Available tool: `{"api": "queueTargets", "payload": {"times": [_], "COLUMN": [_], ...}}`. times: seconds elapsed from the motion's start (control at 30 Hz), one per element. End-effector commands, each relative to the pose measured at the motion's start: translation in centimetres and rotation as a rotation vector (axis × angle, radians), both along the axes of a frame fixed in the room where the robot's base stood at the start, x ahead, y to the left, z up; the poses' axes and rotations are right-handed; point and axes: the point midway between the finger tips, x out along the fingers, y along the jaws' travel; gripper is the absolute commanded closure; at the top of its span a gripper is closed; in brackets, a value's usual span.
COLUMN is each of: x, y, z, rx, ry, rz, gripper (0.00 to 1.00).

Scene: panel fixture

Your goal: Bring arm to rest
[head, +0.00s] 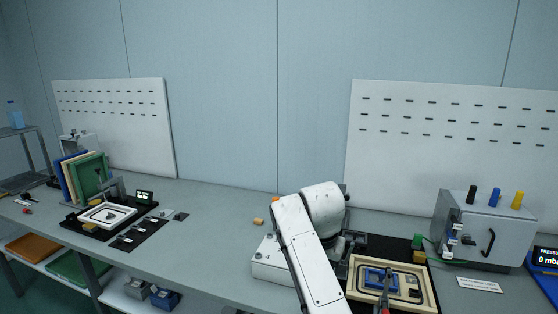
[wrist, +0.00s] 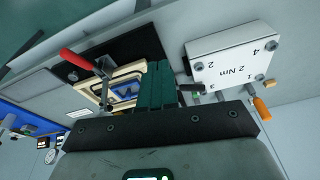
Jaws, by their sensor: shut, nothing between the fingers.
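My white arm (head: 312,255) rises in front of the bench in the head view and is bent at its upper joint. My gripper is not visible there. In the wrist view, the two dark green fingers of my gripper (wrist: 157,72) are together with nothing between them. Beyond them, and partly hidden by them, is a cream frame (wrist: 93,92) with a blue part (wrist: 124,91) in it. This fixture also shows in the head view (head: 428,290), right beside my arm. I cannot tell the gap between fingers and fixture.
A red-handled clamp (wrist: 76,58) stands by the frame. A white block marked "2 Nm" (wrist: 228,60) and an orange-handled tool (wrist: 262,109) are near the fingers. A grey box (head: 480,232) stands at right. Bench (head: 215,240) left of my arm is mostly clear.

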Motion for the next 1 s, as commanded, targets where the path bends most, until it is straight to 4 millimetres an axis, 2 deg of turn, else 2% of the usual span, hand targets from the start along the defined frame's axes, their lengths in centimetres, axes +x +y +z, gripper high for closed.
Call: {"api": "queueTargets", "payload": {"times": [0.27, 0.37, 0.47, 0.7, 0.9, 1.0], "x": [-3.1, -5.0, -7.9, -17.0, -25.8, -30.5], "y": [-2.2, -3.4, -5.0, -9.3, -12.5, -13.8], "z": [-5.4, -7.9, -11.1, -17.7, -21.0, -21.8], "rx": [0.005, 0.007, 0.011, 0.018, 0.019, 0.018], "ry": [0.024, 0.036, 0.050, 0.078, 0.099, 0.107], "rz": [0.051, 0.078, 0.112, 0.203, 0.274, 0.309], "gripper": [1.00, 1.00, 1.00, 1.00, 1.00, 1.00]}}
